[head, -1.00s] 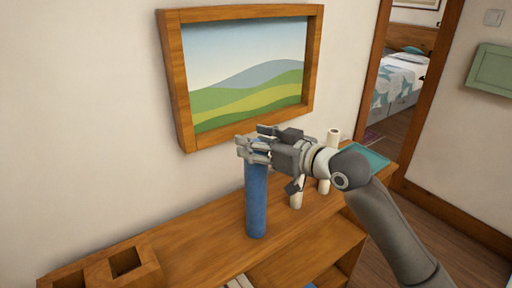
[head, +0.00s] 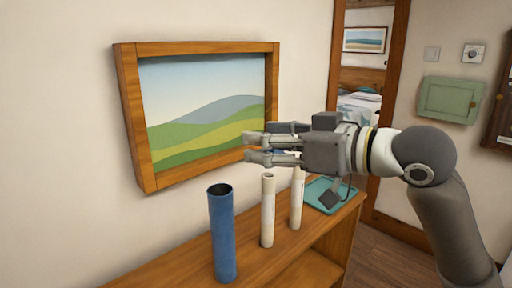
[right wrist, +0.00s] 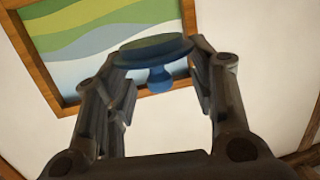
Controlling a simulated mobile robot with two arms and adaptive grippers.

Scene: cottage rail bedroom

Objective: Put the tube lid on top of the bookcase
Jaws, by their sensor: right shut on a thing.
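My right gripper (head: 254,148) is shut on the blue tube lid (head: 278,151), a round disc with a small knob. Only a sliver of the lid shows between the fingers in the head view; it is plainer in the right wrist view (right wrist: 153,50). The gripper holds it in the air above the bookcase (head: 172,268), in front of the wall picture. The blue tube (head: 222,235) stands upright on the bookcase top, left of and below the gripper, with its dark mouth open. My left gripper is not in view.
Two slim white tubes (head: 267,212) (head: 297,200) stand upright on the bookcase below my right gripper. A teal tray (head: 326,196) lies at the top's right end. A framed landscape (head: 205,110) hangs on the wall behind. The top has bare wood around the blue tube.

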